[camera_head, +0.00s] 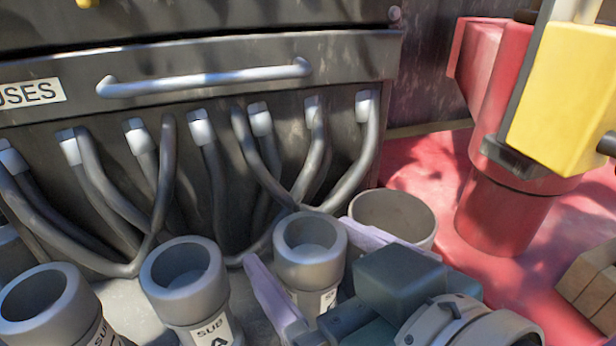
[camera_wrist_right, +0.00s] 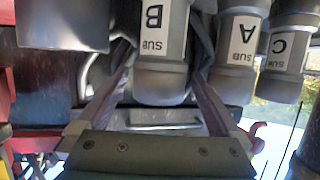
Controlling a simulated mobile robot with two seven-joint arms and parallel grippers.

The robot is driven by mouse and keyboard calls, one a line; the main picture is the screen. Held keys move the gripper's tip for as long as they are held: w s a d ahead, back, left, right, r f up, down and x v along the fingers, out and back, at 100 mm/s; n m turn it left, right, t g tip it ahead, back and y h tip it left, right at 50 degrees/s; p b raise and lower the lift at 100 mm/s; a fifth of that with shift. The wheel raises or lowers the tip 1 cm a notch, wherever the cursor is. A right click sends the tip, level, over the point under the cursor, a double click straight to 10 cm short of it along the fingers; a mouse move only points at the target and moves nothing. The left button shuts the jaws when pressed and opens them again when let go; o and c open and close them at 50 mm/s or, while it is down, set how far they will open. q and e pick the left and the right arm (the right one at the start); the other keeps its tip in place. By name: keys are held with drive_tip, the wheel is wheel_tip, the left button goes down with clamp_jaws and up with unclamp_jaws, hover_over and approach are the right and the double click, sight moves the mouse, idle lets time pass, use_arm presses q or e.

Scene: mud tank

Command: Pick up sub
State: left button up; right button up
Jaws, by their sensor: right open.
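Three grey cylindrical subs with open round tops stand in a row. Sub B (camera_head: 310,262) is in the middle of the head view, sub A (camera_head: 188,285) is left of it, and a third (camera_head: 48,308) is at the lower left. The right wrist view shows the labels of sub B (camera_wrist_right: 162,50), sub A (camera_wrist_right: 237,50) and sub C (camera_wrist_right: 288,45). My right gripper (camera_head: 302,246) is open, with its two pale fingers on either side of sub B. Whether they touch it I cannot tell. It also shows in the wrist view (camera_wrist_right: 162,62). My left gripper is out of view.
A wide empty grey cup (camera_head: 393,217) stands close behind my right gripper. Behind the subs is a dark cabinet with a handle (camera_head: 205,78) and several hanging hoses (camera_head: 215,185). A red post (camera_head: 505,205) with a yellow block (camera_head: 565,95) stands at right, beside open red floor.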

sight(295, 239)
drive_tip(key=x, duration=0.4)
drive_tip(key=shift+b, duration=0.35)
drive_tip(key=shift+s, duration=0.1)
clamp_jaws()
idle(0.3)
drive_tip(key=shift+r, duration=0.2)
